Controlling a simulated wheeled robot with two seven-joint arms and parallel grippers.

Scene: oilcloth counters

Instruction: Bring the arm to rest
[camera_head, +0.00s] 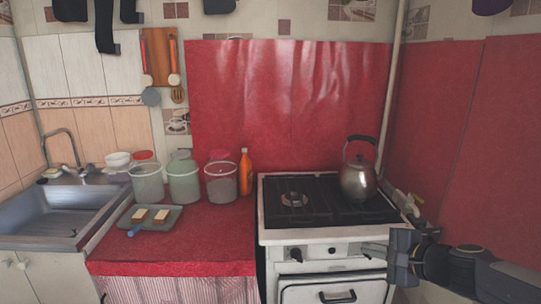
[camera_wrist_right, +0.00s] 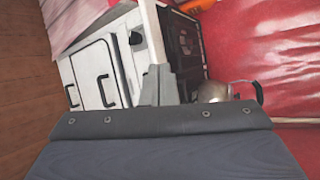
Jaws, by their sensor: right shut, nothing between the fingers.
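My right arm comes in from the right edge in the head view. Its gripper (camera_head: 375,250) is shut and empty, in front of the white stove's (camera_head: 330,249) front right side. In the right wrist view the shut fingers (camera_wrist_right: 159,85) show against the stove front. My left gripper is not in view.
A metal kettle (camera_head: 358,181) stands on the stove's right burner. Several jars, an orange bottle (camera_head: 245,173) and a tray (camera_head: 130,222) with food pieces are on the red counter (camera_head: 215,225). A sink (camera_head: 45,215) is at the left. A red wall (camera_head: 485,140) stands close at the right.

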